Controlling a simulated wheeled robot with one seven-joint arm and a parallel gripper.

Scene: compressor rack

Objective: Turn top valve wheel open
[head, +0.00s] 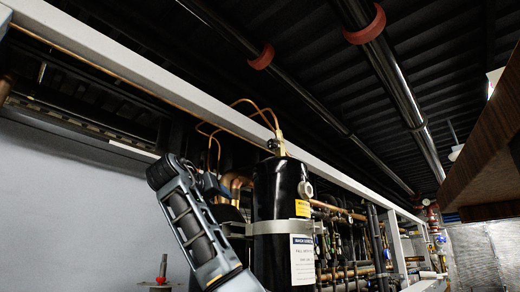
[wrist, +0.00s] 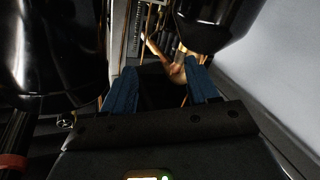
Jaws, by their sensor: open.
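A small dark round knob (head: 273,145), perhaps the top valve wheel, sits by the brass fitting on top of the black cylinder (head: 272,190) in the head view. It is too small to tell its turn position. My gripper (head: 211,184) is left of the cylinder, mostly hidden behind my own arm, with a bit of blue showing. In the wrist view its two blue fingers (wrist: 163,84) are apart. No valve wheel can be made out between them. A bent copper pipe (wrist: 174,68) shows beyond the fingertips; I cannot tell whether they touch it.
A pale frame rail (head: 170,80) runs diagonally above the cylinder. Thin copper tubes (head: 247,101) loop over its top. A red-topped stem (head: 161,281) stands low left. Dark glossy bodies crowd both sides of the wrist view; a pale wall (wrist: 275,75) is at right.

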